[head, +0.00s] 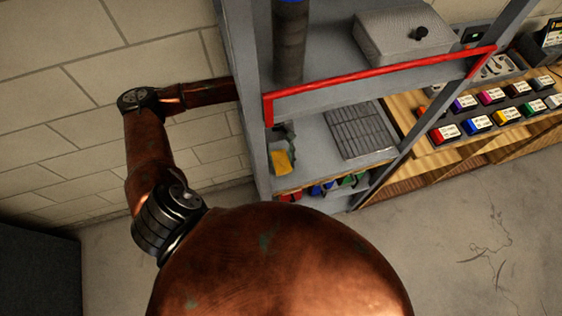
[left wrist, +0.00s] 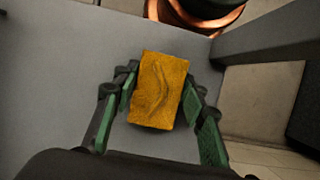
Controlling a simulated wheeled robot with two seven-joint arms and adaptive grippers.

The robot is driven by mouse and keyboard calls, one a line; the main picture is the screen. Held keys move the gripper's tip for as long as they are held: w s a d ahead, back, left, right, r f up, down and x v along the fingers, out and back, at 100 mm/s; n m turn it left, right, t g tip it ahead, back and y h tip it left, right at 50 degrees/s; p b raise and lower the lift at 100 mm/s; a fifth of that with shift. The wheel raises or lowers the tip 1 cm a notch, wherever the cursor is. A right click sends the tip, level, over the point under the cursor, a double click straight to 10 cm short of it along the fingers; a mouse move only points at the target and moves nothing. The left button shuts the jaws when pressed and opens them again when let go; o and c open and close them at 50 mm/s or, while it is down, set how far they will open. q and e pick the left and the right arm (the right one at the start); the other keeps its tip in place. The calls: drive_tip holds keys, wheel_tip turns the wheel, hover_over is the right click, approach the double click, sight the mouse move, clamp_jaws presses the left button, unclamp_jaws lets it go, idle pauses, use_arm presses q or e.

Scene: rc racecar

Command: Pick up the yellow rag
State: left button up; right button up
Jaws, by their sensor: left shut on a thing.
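The yellow rag (left wrist: 158,90) is a folded block with a creased face. In the left wrist view it sits between the two green-padded fingers of my left gripper (left wrist: 160,105), which is shut on it. In the head view the rag (head: 281,162) shows at the left end of a grey shelf (head: 310,165), with my left gripper (head: 284,138) beside it, partly hidden by the rack post. I cannot tell whether the rag touches the shelf. My right gripper is not in view.
A rack post (head: 255,110) and a red bar (head: 380,75) stand close to my left arm. A grey slotted panel (head: 360,130) lies on the same shelf. Coloured items (head: 325,188) fill the level below. A workbench (head: 440,155) with labelled boxes stands at right.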

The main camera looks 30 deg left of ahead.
sight(287, 168)
use_arm(q)
drive_tip(key=shift+r, duration=0.1)
drive_tip(key=shift+r, duration=0.55)
drive_tip(key=shift+w+d+r, duration=0.1)
drive_tip(key=shift+d+r, duration=0.2)
drive_tip(key=shift+r, duration=0.25)
drive_tip(key=shift+w+d+r, duration=0.1)
drive_tip(key=shift+d+r, duration=0.2)
drive_tip(key=shift+r, duration=0.25)
drive_tip(key=w+d, duration=0.1)
drive_tip(key=d, duration=0.4)
drive_tip(key=w+d+b, duration=0.1)
drive_tip(key=w+d, duration=0.1)
drive_tip(key=d, duration=0.3)
drive_tip(key=w+d+b, duration=0.1)
drive_tip(key=w+d, duration=0.1)
drive_tip(key=d, duration=0.4)
